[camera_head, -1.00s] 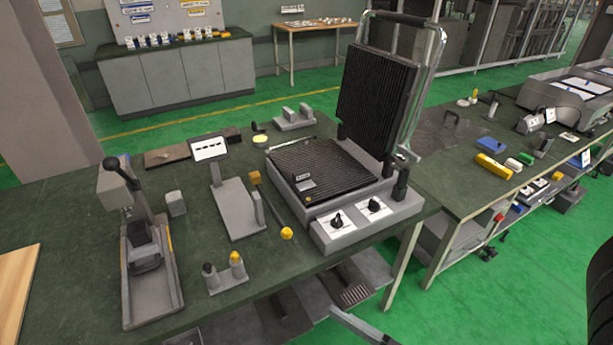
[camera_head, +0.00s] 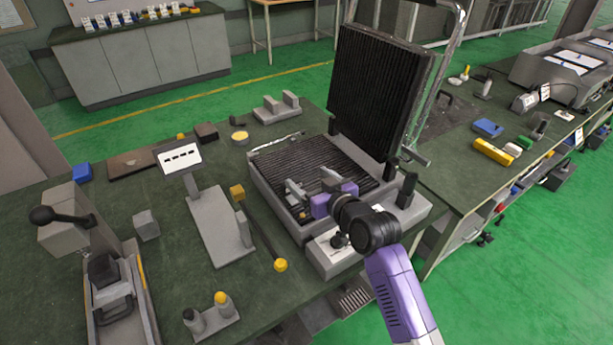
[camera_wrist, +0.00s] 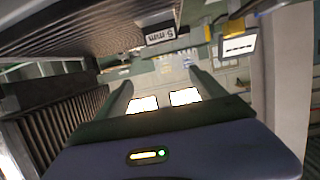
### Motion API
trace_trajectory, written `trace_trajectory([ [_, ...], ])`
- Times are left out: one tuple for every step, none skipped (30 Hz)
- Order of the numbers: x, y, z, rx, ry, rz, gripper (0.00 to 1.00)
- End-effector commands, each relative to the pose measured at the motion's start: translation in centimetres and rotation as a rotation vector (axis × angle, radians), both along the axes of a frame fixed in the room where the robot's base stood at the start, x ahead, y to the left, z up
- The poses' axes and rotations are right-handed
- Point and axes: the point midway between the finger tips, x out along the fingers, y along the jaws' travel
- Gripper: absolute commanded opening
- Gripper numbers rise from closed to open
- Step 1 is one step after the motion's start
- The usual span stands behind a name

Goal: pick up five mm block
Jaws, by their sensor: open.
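The five mm block shows in the wrist view as a small dark piece with a white "5 mm" label (camera_wrist: 167,35), beside the ribbed plate. It lies above the gap between my fingers in that picture and apart from them. My gripper (camera_head: 312,184) is open and low over the front of the black ribbed heating plate (camera_head: 290,157). In the wrist view its two fingers (camera_wrist: 162,90) stand wide apart with nothing between them. In the head view my gripper covers most of the block, so its exact distance from the fingers is hidden.
The heater's upright ribbed lid (camera_head: 378,90) stands behind my gripper. A rod with a yellow knob (camera_head: 280,265) and a stand with a white display (camera_head: 180,157) are to the left. A lever press (camera_head: 100,270) stands further left.

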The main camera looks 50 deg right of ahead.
Motion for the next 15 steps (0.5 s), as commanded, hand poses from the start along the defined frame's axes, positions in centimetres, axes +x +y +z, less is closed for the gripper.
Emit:
trace_trajectory([
  [-0.1, 0.6, -1.8, 0.018, 0.049, 0.022, 0.80],
  [-0.2, 0.9, -2.5, 0.026, 0.072, 0.033, 0.80],
  [-0.3, 1.2, -3.2, 0.031, 0.094, 0.046, 0.80],
  [-0.3, 1.4, -3.5, 0.033, 0.107, 0.054, 0.80],
  [-0.4, 1.5, -3.7, 0.033, 0.116, 0.060, 0.80],
  [-0.3, 1.6, -3.9, 0.031, 0.126, 0.066, 0.80],
  [-0.2, 1.6, -4.0, 0.029, 0.132, 0.069, 0.80],
  [-0.1, 1.6, -4.1, 0.026, 0.134, 0.070, 0.80],
  [0.3, 1.5, -4.2, 0.024, 0.134, 0.071, 0.80],
  [0.6, 1.4, -4.3, 0.023, 0.133, 0.071, 0.80],
  [0.9, 1.3, -4.4, 0.025, 0.133, 0.071, 0.80],
  [1.2, 1.2, -4.6, 0.025, 0.133, 0.071, 0.80],
  [1.5, 1.2, -4.7, 0.024, 0.133, 0.070, 0.80],
  [1.7, 1.1, -4.8, 0.024, 0.132, 0.070, 0.80],
  [2.0, 1.1, -4.9, 0.024, 0.131, 0.070, 0.80],
])
